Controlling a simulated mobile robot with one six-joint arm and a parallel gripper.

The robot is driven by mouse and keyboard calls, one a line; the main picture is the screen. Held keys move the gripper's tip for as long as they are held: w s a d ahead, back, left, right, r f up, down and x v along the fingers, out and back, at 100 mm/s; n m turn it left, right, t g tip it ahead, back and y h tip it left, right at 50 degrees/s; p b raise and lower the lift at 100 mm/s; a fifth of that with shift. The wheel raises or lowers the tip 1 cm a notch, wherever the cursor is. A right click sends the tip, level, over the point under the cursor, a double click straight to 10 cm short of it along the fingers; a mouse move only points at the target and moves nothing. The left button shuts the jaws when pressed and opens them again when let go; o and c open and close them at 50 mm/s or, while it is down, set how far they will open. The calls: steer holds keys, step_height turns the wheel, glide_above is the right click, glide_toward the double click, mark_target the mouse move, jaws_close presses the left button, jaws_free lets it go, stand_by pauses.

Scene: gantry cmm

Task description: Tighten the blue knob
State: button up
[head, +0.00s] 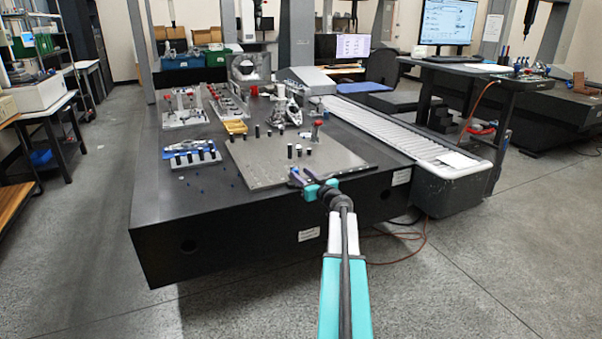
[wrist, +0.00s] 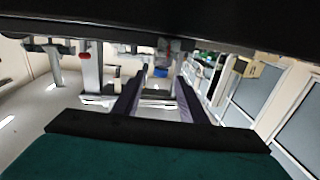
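My gripper (head: 300,176) is at the front edge of the black table, over or just in front of the grey plate's near edge in the head view. Its two dark purple fingers are apart with nothing seen between them, and they also show in the wrist view (wrist: 159,92). I cannot make out a blue knob for certain in either view. A blue part (head: 181,149) lies on the table behind a block with several dark-topped pins. A post with a red top (head: 317,127) stands on the right of the plate.
The black table (head: 165,235) carries a grey plate (head: 268,172), a yellow tray (head: 236,127) and several metal fixtures (head: 184,108). A ribbed conveyor-like strip (head: 390,130) runs along its right side. A side bench (head: 470,66) with a monitor stands farther right. The front floor is open.

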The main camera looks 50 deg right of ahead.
steer(key=shift+x, duration=1.1)
steer(key=shift+c, duration=0.5)
